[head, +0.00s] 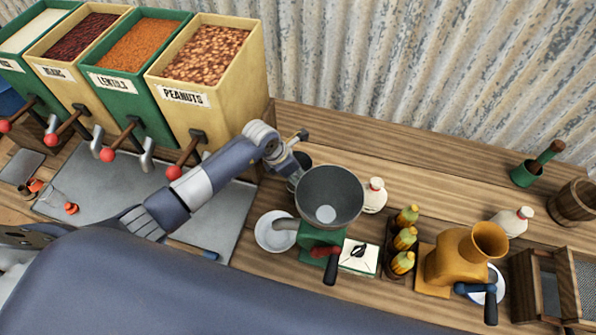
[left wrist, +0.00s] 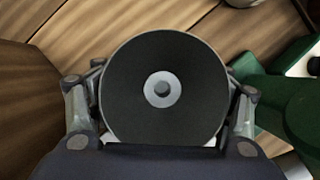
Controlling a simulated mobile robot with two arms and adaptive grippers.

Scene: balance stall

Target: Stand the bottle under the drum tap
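My left gripper (head: 297,150) is low over the counter, just behind and left of the green grinder. In the left wrist view, a dark round thing (left wrist: 125,85) with a pale ring and a small centre knob fills the space between the spread fingers of my left gripper (left wrist: 164,92). It may be the bottle seen from above. The fingers flank its sides; the disc hides their tips, so firm contact is unclear. No drum tap is recognisable. My right gripper is out of view.
The green grinder (head: 330,198) with a wide hopper and a white bowl (head: 270,232) stand close to my gripper. Bins with red-knobbed taps (head: 205,85) stand left. The back counter is mostly clear.

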